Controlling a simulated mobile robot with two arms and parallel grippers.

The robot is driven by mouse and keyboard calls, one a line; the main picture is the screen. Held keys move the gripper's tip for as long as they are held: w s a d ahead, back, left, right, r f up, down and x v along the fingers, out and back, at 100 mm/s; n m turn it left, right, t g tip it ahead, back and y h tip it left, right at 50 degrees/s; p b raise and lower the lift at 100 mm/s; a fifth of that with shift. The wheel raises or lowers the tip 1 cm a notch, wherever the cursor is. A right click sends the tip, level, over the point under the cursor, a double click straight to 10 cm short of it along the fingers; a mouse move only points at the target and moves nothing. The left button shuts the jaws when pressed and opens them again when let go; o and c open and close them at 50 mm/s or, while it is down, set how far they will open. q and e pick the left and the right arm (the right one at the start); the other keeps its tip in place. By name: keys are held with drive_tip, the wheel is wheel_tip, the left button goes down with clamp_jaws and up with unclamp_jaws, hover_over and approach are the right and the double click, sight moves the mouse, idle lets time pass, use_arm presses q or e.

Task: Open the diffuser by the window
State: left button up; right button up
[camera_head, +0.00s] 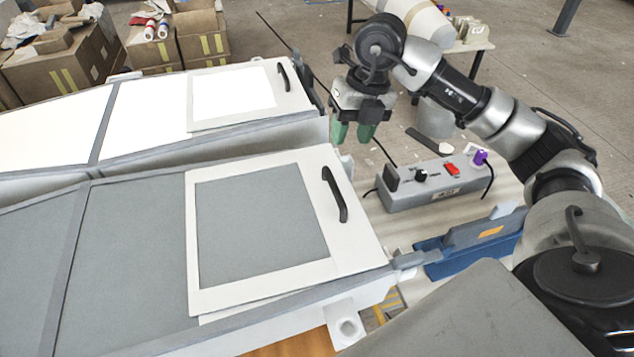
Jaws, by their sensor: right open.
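Two long light boxes each carry a white-framed panel with a black handle. The near framed panel (262,240) has a grey pane and lies flat, with its handle (336,194) at its right side. The far framed panel (235,93) has a bright white pane, with its handle (283,75) at its right end. No window shows, so I cannot tell which is by it. My right gripper (353,132) has green fingertips, pointing down. It is open and empty, right of the far box's end and apart from both handles. My left gripper is out of view.
A grey power box (432,184) with switches and cables sits right of the near box. A blue tray (471,246) lies in front of it. Cardboard boxes (66,62) stand at back left. A table (470,45) with a large roll stands at the back.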

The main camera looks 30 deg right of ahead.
sight(333, 181)
drive_tip(key=f, duration=0.3)
drive_tip(key=a+f+p, duration=0.1)
drive_tip(key=f, duration=0.3)
drive_tip(key=w+a+f, duration=0.1)
drive_tip(key=f, duration=0.2)
drive_tip(key=shift+a+f+p, duration=0.1)
drive_tip(key=shift+f+p, duration=0.15)
drive_tip(key=shift+p, duration=0.15)
drive_tip(key=shift+a+f, duration=0.1)
drive_tip(key=shift+f, duration=0.45)
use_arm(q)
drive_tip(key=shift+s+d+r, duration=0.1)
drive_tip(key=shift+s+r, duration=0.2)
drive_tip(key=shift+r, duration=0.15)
use_arm(e)
clamp_jaws()
